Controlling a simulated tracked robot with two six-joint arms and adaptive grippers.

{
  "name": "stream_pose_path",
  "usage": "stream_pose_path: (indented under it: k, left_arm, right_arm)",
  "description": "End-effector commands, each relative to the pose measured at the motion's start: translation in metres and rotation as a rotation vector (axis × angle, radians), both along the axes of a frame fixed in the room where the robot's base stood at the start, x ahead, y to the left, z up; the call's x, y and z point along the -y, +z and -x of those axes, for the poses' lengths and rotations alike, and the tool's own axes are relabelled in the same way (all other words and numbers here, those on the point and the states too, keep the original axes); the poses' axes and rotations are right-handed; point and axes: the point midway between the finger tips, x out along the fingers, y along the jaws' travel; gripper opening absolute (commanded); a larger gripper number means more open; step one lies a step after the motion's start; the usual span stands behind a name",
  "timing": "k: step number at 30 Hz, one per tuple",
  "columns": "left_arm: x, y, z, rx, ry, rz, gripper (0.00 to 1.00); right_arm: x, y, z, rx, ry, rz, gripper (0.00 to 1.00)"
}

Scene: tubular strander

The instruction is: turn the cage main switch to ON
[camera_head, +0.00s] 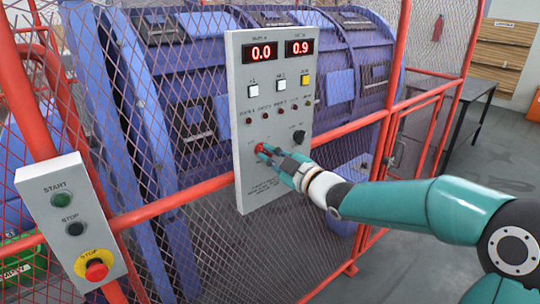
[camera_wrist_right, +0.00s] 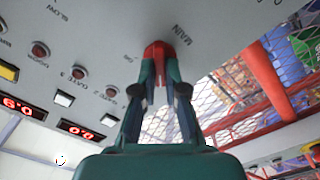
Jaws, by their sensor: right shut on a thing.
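The grey control panel (camera_head: 262,180) hangs on the red fence frame. On its lower part is a red knob (camera_head: 261,148), which also shows in the right wrist view (camera_wrist_right: 158,49) under the label MAIN. My right gripper (camera_head: 268,152) reaches it from the lower right, and its fingers (camera_wrist_right: 160,70) are shut around the knob from both sides. The fingers hide part of the knob and its position marks, so I cannot tell which way it points. My left gripper is not in view.
A black knob (camera_head: 298,137) sits close above right of my right gripper. Above are indicator lamps, push buttons and displays reading 0.0 (camera_head: 261,53) and 0.9 (camera_head: 299,47). A start/stop box (camera_head: 70,215) with a red mushroom button is on the left. Behind the mesh stands a blue machine.

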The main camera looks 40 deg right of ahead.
Motion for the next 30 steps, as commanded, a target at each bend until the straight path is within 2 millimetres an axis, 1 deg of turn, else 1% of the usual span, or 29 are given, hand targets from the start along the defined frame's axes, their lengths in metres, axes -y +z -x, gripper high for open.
stream_pose_path:
  k: [8,14,20,30]
  left_arm:
    - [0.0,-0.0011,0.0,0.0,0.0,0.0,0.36]
    - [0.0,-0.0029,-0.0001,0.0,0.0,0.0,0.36]
    - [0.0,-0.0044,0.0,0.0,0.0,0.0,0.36]
    - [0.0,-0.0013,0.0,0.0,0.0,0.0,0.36]
  right_arm:
    - [-0.0008,-0.0015,0.0001,-0.006,0.003,-0.035,0.0]
    - [-0.0006,-0.0019,-0.0001,-0.013,0.004,-0.127,0.0]
    - [0.0,-0.0014,-0.0001,-0.026,0.003,-0.282,0.0]
    - [0.0018,-0.0003,0.0,-0.053,0.002,-0.602,0.0]
